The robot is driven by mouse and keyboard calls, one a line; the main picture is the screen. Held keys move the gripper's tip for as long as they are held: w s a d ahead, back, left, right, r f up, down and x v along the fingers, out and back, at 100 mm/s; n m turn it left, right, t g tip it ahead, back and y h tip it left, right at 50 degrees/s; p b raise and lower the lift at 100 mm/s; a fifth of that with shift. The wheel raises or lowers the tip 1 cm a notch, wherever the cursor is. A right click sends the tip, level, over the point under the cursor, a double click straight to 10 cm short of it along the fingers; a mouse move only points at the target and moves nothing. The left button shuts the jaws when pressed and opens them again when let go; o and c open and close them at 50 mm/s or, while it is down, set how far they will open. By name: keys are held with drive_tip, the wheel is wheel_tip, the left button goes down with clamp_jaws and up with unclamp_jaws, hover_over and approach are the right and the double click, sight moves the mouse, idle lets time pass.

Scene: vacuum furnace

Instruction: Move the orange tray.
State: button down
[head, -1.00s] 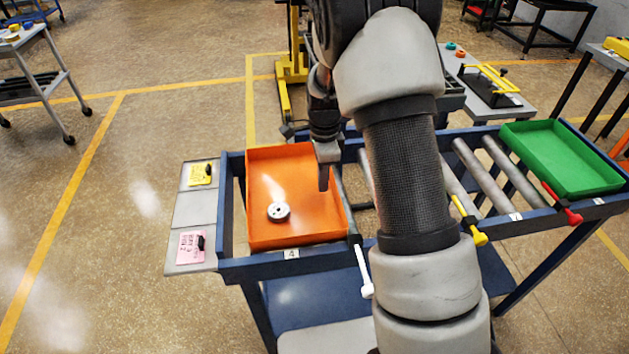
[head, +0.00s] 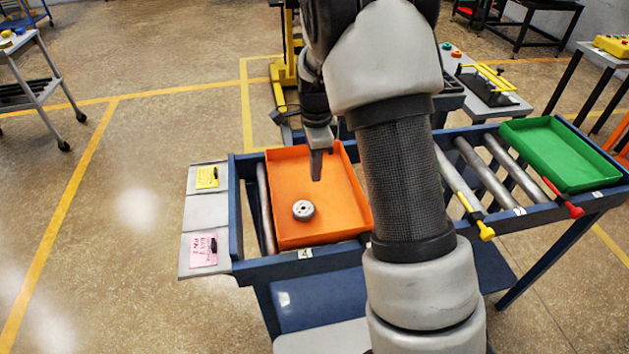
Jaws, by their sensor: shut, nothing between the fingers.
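The orange tray (head: 330,225) lies on the roller table, a little in from its left end, with a bare roller showing at its left. A round silver part (head: 303,209) with a hole sits inside it, towards the front left. My gripper (head: 316,177) is shut and empty, pointing down over the far part of the tray. I cannot tell whether its fingertips touch the tray.
The blue roller table (head: 237,215) runs to the right, where a green tray (head: 560,155) lies. Yellow (head: 485,231) and red (head: 574,209) levers stick out at its front. Note plates (head: 205,250) hang at the left end. Some bare rollers (head: 488,170) show before the green tray.

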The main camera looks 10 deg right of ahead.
wheel_tip(320, 180, up, 5)
drive_tip(key=p, duration=0.3)
approach(278, 201)
drive_tip(key=d+f, duration=0.1)
drive_tip(key=f, duration=0.1)
drive_tip(key=d+f, duration=0.3)
drive_tip(key=f, duration=0.1)
drive_tip(key=shift+s+d, duration=0.15)
drive_tip(key=a, duration=0.3)
drive_tip(key=shift+a+f+p, duration=0.1)
drive_tip(key=shift+f+p, duration=0.1)
drive_tip(key=shift+p, duration=0.1)
drive_tip(key=shift+a, duration=0.45)
